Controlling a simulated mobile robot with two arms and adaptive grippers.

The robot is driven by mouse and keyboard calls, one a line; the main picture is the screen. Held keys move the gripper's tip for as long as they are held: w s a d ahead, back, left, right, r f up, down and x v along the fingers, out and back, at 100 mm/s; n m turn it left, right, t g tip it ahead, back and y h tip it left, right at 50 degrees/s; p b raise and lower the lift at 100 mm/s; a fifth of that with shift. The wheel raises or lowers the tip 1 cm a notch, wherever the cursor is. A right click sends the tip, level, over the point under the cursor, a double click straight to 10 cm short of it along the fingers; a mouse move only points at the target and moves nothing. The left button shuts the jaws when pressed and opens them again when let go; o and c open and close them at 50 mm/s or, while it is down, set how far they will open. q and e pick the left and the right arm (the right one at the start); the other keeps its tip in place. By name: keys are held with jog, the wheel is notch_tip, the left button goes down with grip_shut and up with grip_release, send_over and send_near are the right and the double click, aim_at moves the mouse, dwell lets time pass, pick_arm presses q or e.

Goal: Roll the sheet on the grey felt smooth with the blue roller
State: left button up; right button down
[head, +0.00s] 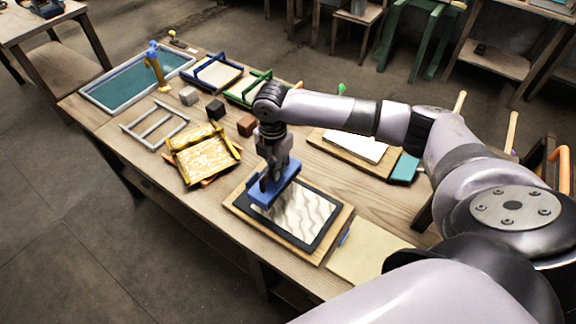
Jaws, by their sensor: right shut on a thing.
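The sheet (302,216) is pale with wavy grey lines. It lies on a dark grey felt (296,242) set on a wooden board (248,220) near the table's front edge. My right gripper (268,181) points down over the sheet's upper left end and is shut on the blue roller (286,190). The roller lies across that end of the sheet and hides part of it. Whether it presses on the sheet or hovers just above it, I cannot tell. My left gripper is not in view.
Left of the board lies a yellow-framed mould (205,155), with small blocks (246,125) behind it. A teal vat (125,84) stands at the far left. A pale yellow sheet (365,254) lies to the right.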

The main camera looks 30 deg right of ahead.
jog(key=shift+w+a+f+b, duration=0.1)
jog(key=shift+w+a+b, duration=0.2)
jog(key=shift+w+b, duration=0.25)
jog(key=shift+w+a+f+b, duration=0.1)
jog(key=shift+w+a+b, duration=0.2)
jog(key=shift+w, duration=0.4)
jog(key=shift+f+b, duration=0.55)
jog(key=shift+f, duration=1.5)
jog(key=shift+f, duration=0.8)
